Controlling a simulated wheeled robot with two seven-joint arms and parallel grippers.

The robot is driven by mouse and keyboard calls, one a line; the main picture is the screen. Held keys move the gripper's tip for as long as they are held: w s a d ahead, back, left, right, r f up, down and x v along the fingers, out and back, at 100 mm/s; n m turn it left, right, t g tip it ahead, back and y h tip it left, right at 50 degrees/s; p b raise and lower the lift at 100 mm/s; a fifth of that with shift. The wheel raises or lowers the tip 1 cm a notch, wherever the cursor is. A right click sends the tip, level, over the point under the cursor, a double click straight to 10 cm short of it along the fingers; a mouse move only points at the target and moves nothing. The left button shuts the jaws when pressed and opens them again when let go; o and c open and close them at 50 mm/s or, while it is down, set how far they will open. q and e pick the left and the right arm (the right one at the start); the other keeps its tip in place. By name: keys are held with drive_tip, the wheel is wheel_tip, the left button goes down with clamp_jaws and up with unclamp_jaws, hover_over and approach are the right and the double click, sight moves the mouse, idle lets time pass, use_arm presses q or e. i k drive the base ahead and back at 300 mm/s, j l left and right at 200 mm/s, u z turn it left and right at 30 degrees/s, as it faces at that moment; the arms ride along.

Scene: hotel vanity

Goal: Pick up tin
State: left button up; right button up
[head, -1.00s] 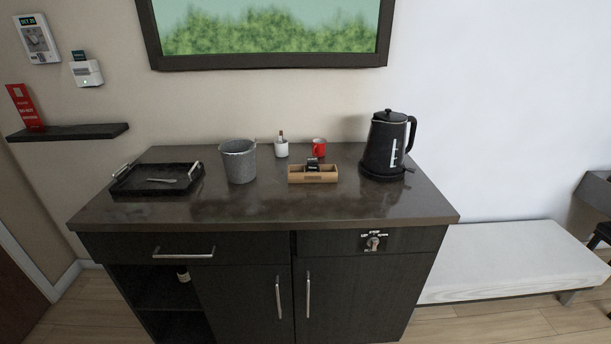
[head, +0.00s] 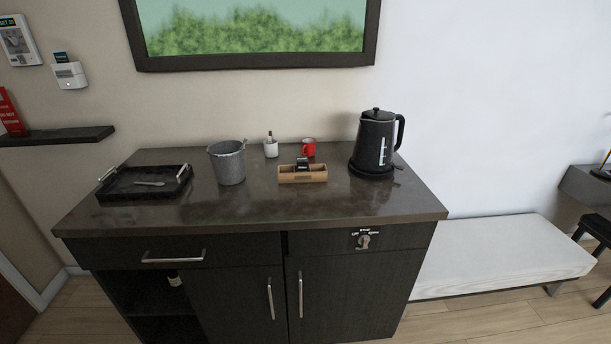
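I cannot make out a clearly recognisable tin. A small dark item (head: 302,163) with a pale mark sits in a wooden organizer box (head: 303,178) in the middle of the counter; it is too small to identify. A grey metal-looking bucket (head: 227,166) stands upright left of the box. A small white pot (head: 271,150) with something upright in it stands behind, next to a red mug (head: 309,148). Neither of my grippers is in view.
The dark vanity counter (head: 250,213) is clear along its front. A black tray (head: 130,185) holding a utensil is at left, a black kettle (head: 374,145) at right. A small object (head: 174,280) shows in the open lower shelf. A white bench (head: 500,255) stands to the right.

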sight(303, 162)
drive_tip(key=i+l+u, duration=0.35)
drive_tip(key=l, duration=0.25)
drive_tip(key=i+l+u, duration=0.2)
drive_tip(key=i+l, duration=0.05)
drive_tip(key=l, duration=0.1)
